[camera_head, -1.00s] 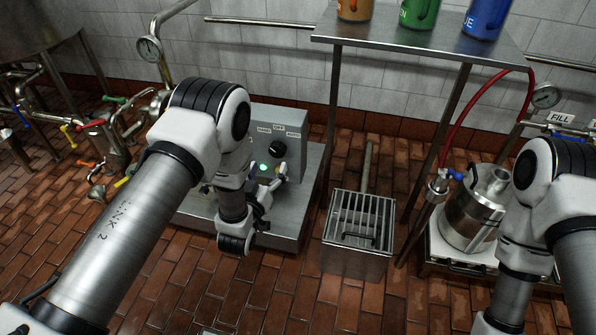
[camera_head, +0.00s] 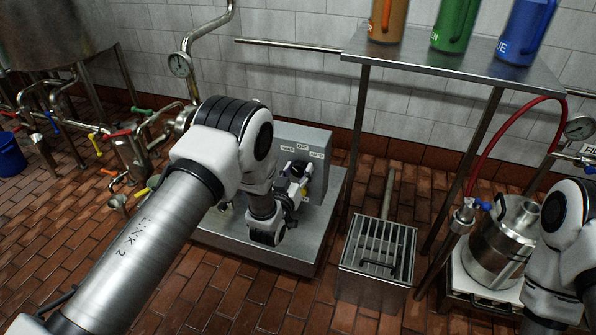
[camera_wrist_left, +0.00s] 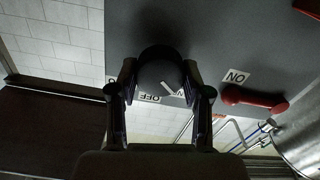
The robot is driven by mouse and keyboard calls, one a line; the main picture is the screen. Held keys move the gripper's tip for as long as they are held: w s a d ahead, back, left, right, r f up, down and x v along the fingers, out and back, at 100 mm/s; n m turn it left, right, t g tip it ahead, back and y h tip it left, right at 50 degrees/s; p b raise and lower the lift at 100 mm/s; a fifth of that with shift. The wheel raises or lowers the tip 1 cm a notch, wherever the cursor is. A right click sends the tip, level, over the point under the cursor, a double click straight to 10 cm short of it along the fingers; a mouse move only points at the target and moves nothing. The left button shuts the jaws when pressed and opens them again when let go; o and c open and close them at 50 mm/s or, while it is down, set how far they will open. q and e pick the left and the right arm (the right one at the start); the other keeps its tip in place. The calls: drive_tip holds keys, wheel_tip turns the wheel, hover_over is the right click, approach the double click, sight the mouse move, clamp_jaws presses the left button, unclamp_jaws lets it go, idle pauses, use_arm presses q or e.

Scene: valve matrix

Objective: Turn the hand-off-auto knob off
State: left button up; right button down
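The grey control box (camera_head: 318,142) stands on a steel base left of centre in the head view, with HAND, OFF and AUTO labels along its upper face. In the left wrist view the round black knob (camera_wrist_left: 160,68) has a pale pointer mark; an OFF label (camera_wrist_left: 150,98) is close by. My left gripper (camera_head: 300,182) is at the box front and hides the knob in the head view. In the left wrist view its fingers (camera_wrist_left: 160,75) stand open on either side of the knob; firm contact is not clear. My right gripper is out of view.
A red handle (camera_wrist_left: 253,98) beside an ON label (camera_wrist_left: 237,76) is close to the fingers in the wrist view. A slatted drain box (camera_head: 378,250) stands right of the base. A steel table (camera_head: 450,55) with coloured jugs is behind; a metal vessel (camera_head: 500,245) is at right.

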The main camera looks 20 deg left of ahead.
use_arm(q)
drive_tip(key=shift+m, duration=0.4)
drive_tip(key=m+p, duration=0.1)
drive_tip(key=m, duration=0.3)
drive_tip(key=shift+d+m+p, duration=0.15)
drive_tip(key=shift+m+p, duration=0.25)
drive_tip(key=shift+m, duration=2.1)
drive_tip(key=o, duration=1.2)
drive_tip(key=shift+c, duration=0.2)
drive_tip(key=shift+s, duration=0.1)
